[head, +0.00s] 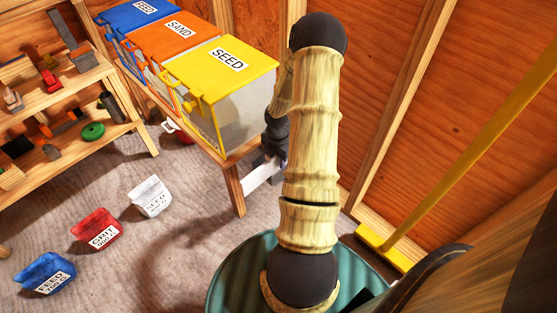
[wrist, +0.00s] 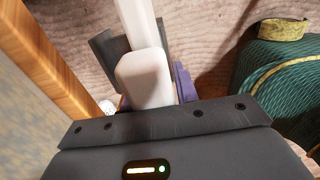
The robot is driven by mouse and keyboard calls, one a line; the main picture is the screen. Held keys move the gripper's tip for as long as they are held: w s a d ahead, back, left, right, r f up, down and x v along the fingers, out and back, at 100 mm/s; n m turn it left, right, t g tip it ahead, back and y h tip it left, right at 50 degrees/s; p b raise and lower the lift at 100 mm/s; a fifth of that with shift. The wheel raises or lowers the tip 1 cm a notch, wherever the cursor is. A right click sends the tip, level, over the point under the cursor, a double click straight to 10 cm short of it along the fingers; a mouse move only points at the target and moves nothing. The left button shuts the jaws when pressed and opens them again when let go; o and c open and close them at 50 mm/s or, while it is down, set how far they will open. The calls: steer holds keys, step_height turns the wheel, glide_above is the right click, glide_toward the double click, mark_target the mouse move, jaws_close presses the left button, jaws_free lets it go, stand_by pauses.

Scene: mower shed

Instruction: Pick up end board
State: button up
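My gripper (head: 268,172) hangs low beside the right front leg of the bin bench, partly hidden behind my own arm. A flat white strip (head: 263,179) shows at it, slanting down to the left. In the wrist view a white block (wrist: 146,76) with a longer white strip (wrist: 137,20) beyond it lies in the middle, between a dark grey plate (wrist: 108,52) and a purple piece (wrist: 184,82). I cannot tell whether the white pieces are the end board or part of my gripper, nor whether the fingers are closed. No other thing is clearly the end board.
The bench carries blue, orange and yellow-lidded bins (head: 222,68); its wooden leg (head: 236,188) is close to my gripper. Blue, red and white bags (head: 150,196) lie on the floor. A tool shelf (head: 75,75) stands left, a yellow broom (head: 395,246) right.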

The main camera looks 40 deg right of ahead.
jaws_close()
step_height(320, 180, up, 10)
steer(key=p, duration=0.5)
steer(key=shift+r, duration=0.15)
